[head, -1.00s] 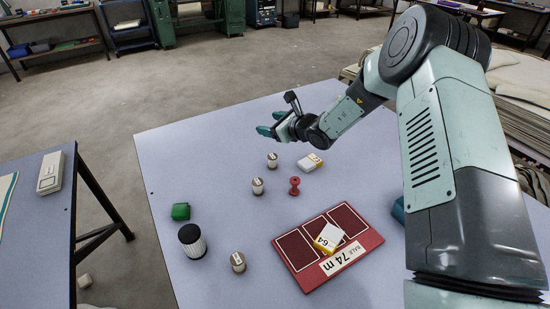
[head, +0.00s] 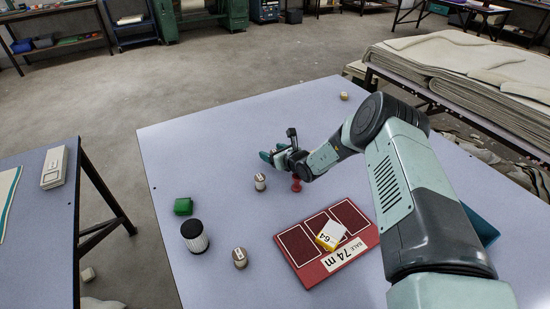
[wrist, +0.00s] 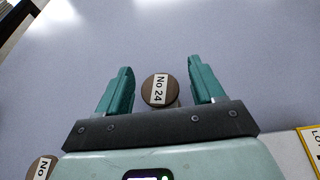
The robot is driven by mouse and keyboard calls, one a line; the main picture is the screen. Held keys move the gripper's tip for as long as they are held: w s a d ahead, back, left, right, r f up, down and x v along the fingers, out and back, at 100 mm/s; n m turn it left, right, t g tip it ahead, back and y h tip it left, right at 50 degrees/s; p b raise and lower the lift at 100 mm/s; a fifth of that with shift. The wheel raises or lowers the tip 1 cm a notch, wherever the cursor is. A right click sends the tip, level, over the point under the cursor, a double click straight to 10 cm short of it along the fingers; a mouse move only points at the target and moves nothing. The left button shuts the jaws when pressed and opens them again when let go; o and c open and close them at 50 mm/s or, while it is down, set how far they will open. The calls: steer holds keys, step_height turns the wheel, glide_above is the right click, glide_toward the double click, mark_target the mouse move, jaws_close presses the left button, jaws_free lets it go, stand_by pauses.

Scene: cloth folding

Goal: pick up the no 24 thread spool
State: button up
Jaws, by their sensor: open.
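The No 24 spool (wrist: 157,91) shows its round brown top and white label in the wrist view. It lies between the two teal fingers of my gripper (wrist: 160,70), with a gap on either side. My gripper is open and not closed on it. In the head view my gripper (head: 271,157) is low over the table's middle, and the No 24 spool is hidden by it. Another spool (wrist: 40,168), its label partly cut off, shows at the lower left of the wrist view.
A red board (head: 300,246) bears a yellow-white box (head: 330,236). A small spool (head: 343,96) stands at the far edge.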

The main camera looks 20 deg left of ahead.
steer(key=shift+w+a+f, duration=0.2)
steer(key=shift+w+a, duration=0.1)
steer(key=shift+a, duration=0.05)
